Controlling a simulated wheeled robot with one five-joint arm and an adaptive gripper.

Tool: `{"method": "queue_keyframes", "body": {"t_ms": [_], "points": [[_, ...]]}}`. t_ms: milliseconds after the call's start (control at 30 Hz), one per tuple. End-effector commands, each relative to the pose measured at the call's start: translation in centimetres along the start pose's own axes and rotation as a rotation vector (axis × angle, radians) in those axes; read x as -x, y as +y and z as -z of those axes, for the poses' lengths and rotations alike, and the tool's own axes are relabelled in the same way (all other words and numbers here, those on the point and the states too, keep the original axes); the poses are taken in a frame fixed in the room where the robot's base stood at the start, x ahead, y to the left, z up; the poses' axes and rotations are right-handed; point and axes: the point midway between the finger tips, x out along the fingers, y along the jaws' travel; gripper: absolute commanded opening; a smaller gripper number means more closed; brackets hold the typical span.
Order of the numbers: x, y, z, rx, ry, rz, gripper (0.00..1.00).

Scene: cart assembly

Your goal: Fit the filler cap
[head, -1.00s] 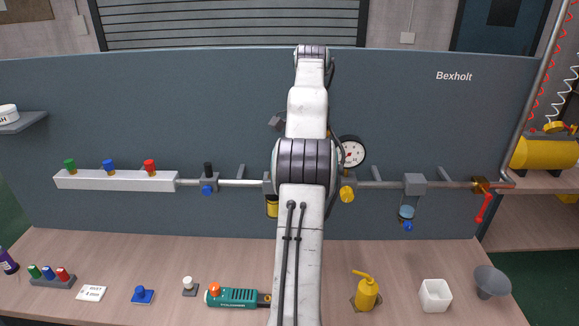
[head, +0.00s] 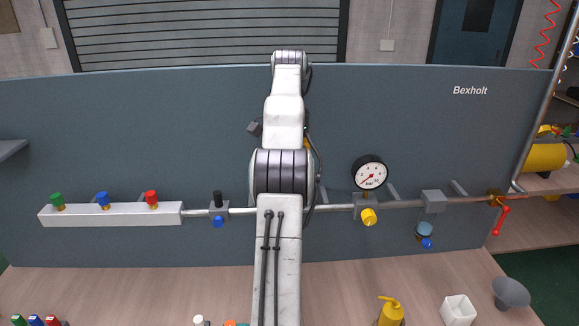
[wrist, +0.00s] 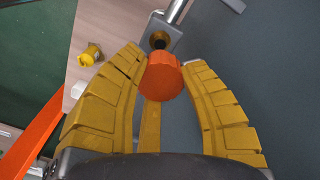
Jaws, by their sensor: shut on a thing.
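In the wrist view an orange filler cap (wrist: 164,80) with a ribbed side sits between the yellow fingertips of my gripper (wrist: 164,60). My gripper is shut on the cap. Just past the cap, at the top of the wrist view, is a grey block (wrist: 172,30) on a pipe, with a brass-rimmed dark round opening (wrist: 159,40). The cap's edge lies close below the opening in the picture, and the opening looks uncovered. I cannot tell the depth gap between them. In the head view my arm hides my gripper, the cap and that block.
The pipe runs along the blue-grey board (head: 400,110). On it are a gauge (head: 370,173), a yellow knob (head: 369,216) and a red-handled valve (head: 502,218). A white manifold (head: 110,214) is at left. A yellow oil can (head: 391,312), white box (head: 458,310) and grey funnel (head: 510,293) stand on the bench.

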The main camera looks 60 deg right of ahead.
Motion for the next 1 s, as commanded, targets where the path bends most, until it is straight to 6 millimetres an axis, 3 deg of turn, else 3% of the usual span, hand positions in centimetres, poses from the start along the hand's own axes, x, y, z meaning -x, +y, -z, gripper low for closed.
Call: {"method": "queue_keyframes", "body": {"t_ms": [367, 1000], "points": [[0.0, -0.1, 0.0, 0.012, -0.003, -0.002, 0.06], [-4.2, 0.0, 0.0, 0.012, -0.004, -0.003, 0.06]]}}
